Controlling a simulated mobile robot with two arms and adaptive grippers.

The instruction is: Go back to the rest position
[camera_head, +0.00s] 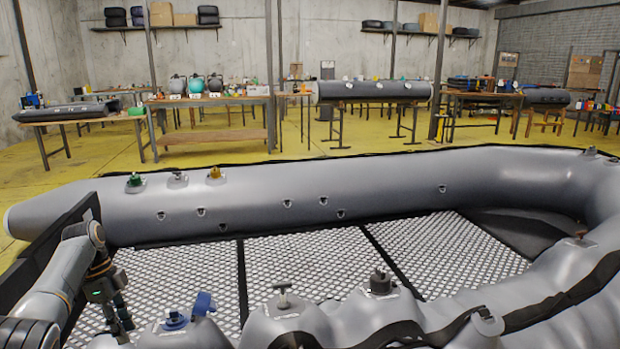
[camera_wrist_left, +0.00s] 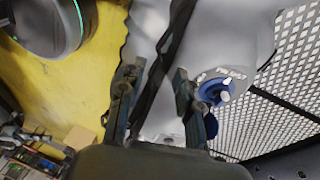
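My left gripper (camera_head: 120,318) hangs at the lower left of the head view, over the grey inflatable boat (camera_head: 330,190) and its patterned floor. In the left wrist view the two fingers of my left gripper (camera_wrist_left: 155,95) stand apart with nothing between them. A blue valve (camera_head: 175,320) with a blue cap (camera_head: 203,303) sits on the near tube, to the right of the gripper. The blue valve (camera_wrist_left: 215,92) also shows beside the right finger in the left wrist view. My right gripper is in neither view.
The near tube carries a grey T-handled valve (camera_head: 283,296) and a black valve (camera_head: 380,282). A dark transom board (camera_head: 50,245) stands at the left. Work tables (camera_head: 215,100) line the back, with clear yellow floor before them.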

